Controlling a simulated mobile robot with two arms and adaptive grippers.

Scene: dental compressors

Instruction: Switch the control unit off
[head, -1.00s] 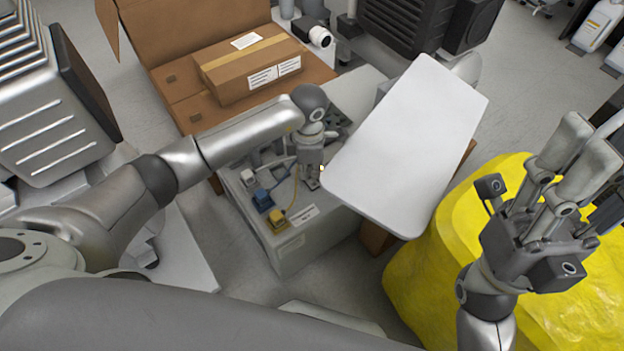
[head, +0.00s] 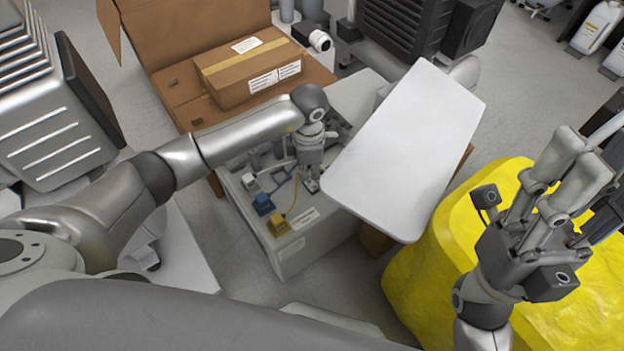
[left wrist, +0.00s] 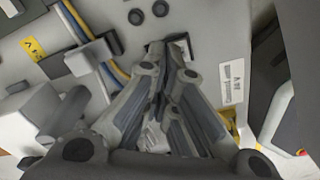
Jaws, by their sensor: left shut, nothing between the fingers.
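The control unit (head: 312,245) is a pale grey box with plugs and cables, in the middle of the head view. My left gripper (head: 312,185) reaches down to its top panel, fingers shut and empty. In the left wrist view the fingertips (left wrist: 172,45) converge at a dark rectangular part on the panel, which they partly hide. I cannot tell whether they touch it, nor read any switch position. Two round black knobs (left wrist: 148,12) and a white label (left wrist: 233,82) are nearby. My right gripper (head: 577,160) is open and empty over the yellow object.
A white board (head: 405,150) stands close on the right of the control unit. Blue (head: 263,203) and yellow (head: 277,224) plugs stick up at its left edge. A cardboard box (head: 250,72) lies behind. A large yellow object (head: 420,270) is at the right.

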